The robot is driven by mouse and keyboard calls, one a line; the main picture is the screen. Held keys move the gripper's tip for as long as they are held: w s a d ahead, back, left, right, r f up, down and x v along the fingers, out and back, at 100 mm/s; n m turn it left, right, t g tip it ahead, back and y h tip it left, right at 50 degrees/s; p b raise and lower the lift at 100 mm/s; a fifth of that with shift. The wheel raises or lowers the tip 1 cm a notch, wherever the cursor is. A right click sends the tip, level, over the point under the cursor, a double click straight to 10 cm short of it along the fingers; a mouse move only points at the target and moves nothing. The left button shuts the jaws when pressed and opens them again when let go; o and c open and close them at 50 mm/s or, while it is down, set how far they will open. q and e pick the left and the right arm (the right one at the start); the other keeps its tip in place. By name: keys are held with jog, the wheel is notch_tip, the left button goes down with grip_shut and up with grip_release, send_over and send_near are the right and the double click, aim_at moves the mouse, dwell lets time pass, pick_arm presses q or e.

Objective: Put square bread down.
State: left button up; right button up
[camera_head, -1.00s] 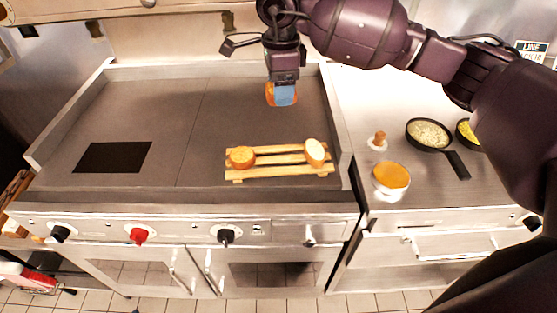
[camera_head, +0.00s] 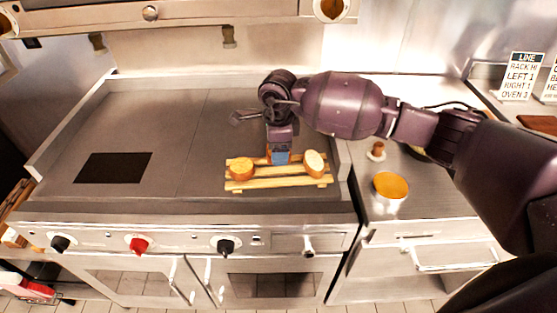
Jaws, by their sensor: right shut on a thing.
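My right gripper (camera_head: 280,157) points down over the middle of a slatted wooden rack (camera_head: 278,182) on the griddle. It is shut on the square bread, of which only thin orange-brown edges show beside the blue fingers. The bread is at the rack's back slats, between two round bread pieces. One round piece (camera_head: 241,168) lies on the rack's left end and the other (camera_head: 314,163) on its right end. I cannot tell whether the square bread touches the rack. My left gripper is not in view.
The griddle (camera_head: 185,130) is clear to the left, apart from a black square patch (camera_head: 114,167). On the right counter stand a container with an orange top (camera_head: 390,186) and a small wooden-knobbed item (camera_head: 377,150). My right arm hides the pans.

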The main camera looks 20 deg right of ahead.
aim_at(278, 170)
jog(key=shift+f, duration=2.35)
jog(key=shift+f, duration=0.1)
jog(key=o, duration=0.9)
notch_tip(278, 170, up, 12)
jog(key=shift+r+b, duration=0.1)
jog(key=shift+b, duration=0.25)
